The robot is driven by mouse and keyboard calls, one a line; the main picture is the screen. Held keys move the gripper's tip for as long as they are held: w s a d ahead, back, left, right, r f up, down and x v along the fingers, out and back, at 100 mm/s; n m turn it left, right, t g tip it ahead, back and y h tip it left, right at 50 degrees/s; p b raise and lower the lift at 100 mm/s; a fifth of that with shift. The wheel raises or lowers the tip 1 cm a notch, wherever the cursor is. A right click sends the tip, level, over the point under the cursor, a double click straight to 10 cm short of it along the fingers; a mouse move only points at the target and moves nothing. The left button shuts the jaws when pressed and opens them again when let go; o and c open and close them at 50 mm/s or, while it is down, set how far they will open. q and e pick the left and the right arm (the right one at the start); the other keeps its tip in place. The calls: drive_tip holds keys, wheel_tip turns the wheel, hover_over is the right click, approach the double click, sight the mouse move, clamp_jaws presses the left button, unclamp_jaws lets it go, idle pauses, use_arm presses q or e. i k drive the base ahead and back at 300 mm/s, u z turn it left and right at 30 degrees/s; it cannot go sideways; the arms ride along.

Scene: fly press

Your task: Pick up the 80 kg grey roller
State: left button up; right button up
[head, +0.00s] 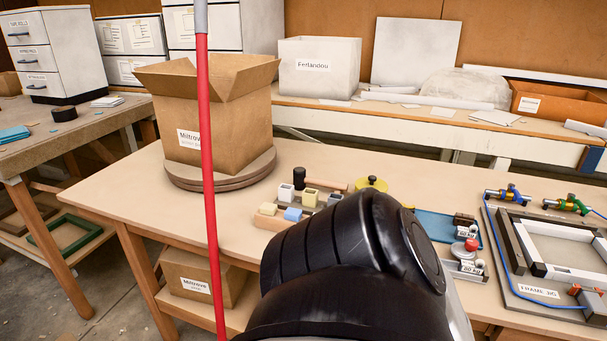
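I cannot pick out the 80 kg grey roller for certain. Two small labelled items stand on the bench just right of my black arm link (350,265). The rear one (466,232) has a brown top and a white label ending in "kg". The front one (471,267) has a similar label and grey parts, with a red knob (472,244) just above it. The numbers are too small to read surely. My arm link covers the bench to their left and may hide more. Neither of my gripper's fingers shows.
An open cardboard box (227,110) stands on a round brown base (215,175). A red pole (208,170) rises in front of it. Colored blocks (293,212) and a mallet (320,183) lie mid-bench. A frame fixture (560,245) with clamps fills the right. The bench's front left is clear.

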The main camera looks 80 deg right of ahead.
sight(477, 267)
drive_tip(key=k, duration=1.4)
drive_tip(key=z, duration=0.05)
